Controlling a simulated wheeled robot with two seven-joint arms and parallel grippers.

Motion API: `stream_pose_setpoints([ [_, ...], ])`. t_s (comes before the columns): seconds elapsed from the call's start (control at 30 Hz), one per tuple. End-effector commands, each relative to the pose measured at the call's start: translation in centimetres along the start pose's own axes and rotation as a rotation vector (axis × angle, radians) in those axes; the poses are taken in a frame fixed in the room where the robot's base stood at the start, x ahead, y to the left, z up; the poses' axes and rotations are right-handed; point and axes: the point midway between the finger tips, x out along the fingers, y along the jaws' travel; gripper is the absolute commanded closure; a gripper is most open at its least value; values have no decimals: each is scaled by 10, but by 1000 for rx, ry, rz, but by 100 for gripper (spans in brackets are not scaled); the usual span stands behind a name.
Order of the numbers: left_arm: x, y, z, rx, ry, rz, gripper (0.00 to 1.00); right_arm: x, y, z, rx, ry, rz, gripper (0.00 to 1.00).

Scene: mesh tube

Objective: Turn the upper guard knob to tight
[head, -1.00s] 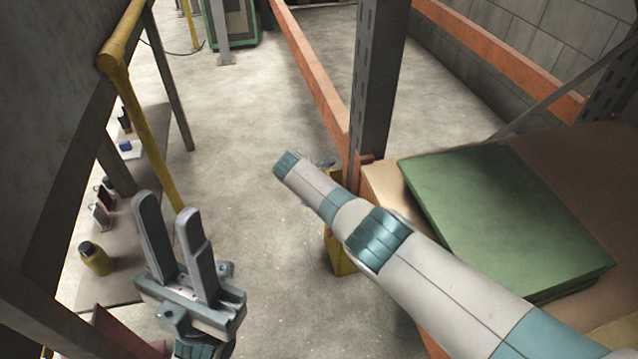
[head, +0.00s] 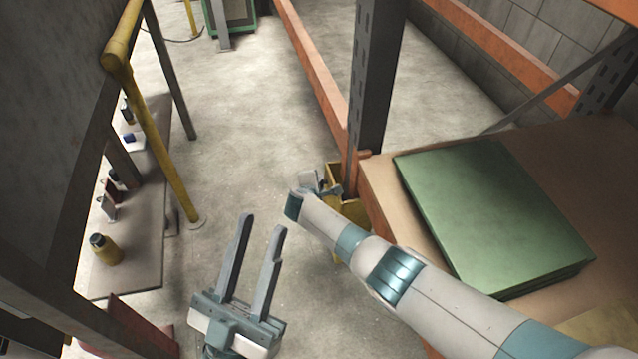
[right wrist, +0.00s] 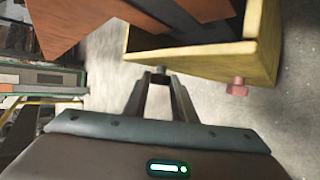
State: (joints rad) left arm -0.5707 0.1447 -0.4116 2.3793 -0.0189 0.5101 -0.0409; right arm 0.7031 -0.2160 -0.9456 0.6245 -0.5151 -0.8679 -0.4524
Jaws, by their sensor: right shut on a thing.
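The yellow guard (head: 353,212) stands at the foot of the grey rack upright, partly behind my right arm. In the right wrist view the guard (right wrist: 215,62) shows its open end, with a pinkish-red knob (right wrist: 237,87) standing out to the right of my fingers. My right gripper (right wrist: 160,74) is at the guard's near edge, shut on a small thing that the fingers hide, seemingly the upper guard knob. In the head view my right gripper (head: 325,182) shows small beside the guard's top. My left gripper (head: 264,223) is open and empty over the floor.
A green sheet stack (head: 490,215) lies on the brown rack shelf (head: 378,190) at right. The grey upright (head: 378,80) and orange beams stand close to the guard. A yellow post (head: 155,130) and low bench with a yellow bottle (head: 105,249) are left. Floor between is clear.

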Motion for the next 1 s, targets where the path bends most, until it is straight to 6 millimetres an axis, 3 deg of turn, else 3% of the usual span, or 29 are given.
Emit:
stream_pose_setpoints([
  [0.53,3,-2,-4,5,24,0,69,0,-2,-1,15,1,33,98],
  [0.57,3,-2,-4,4,24,0,69,0,-2,-1,14,1,33,71],
  [0.63,3,-2,-4,5,24,0,69,0,-2,-1,14,1,33,57],
  [1.0,4,-2,-4,4,20,0,69,-1,-1,0,14,0,33,57],
])
